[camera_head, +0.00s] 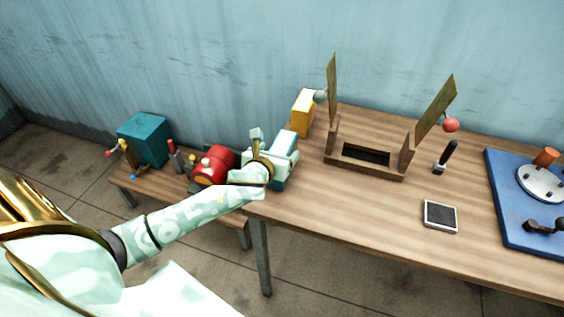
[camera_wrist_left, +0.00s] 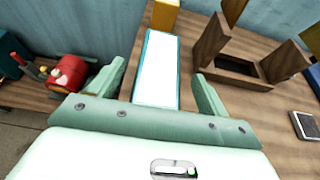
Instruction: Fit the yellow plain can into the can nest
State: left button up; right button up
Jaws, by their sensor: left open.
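The yellow can (camera_head: 302,112) is a box-shaped can with a grey part at its upper right, standing at the table's back left edge. Its near part shows at the top of the left wrist view (camera_wrist_left: 164,15). The wooden frame (camera_head: 365,172) with a dark rectangular opening and two raised flaps appears to be the can nest; it stands right of the can. My left gripper (camera_head: 272,150) is open, nearer than the yellow can. A teal box with a white top (camera_wrist_left: 157,70) lies between its spread fingers, with gaps on both sides. My right gripper is not in view.
A low bench at the left holds a red rounded object (camera_head: 214,165) and a teal box with knobs (camera_head: 144,140). On the table are a black-handled tool (camera_head: 445,157), a dark square pad (camera_head: 440,216) and a blue board (camera_head: 515,205). The table's front middle is clear.

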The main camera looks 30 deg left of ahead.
aim_at(286, 143)
pick_arm(q)
jog(key=x, duration=0.3)
jog(key=shift+f+b, duration=0.1)
jog(key=shift+b, duration=0.2)
jog(key=shift+s, duration=0.15)
grip_shut()
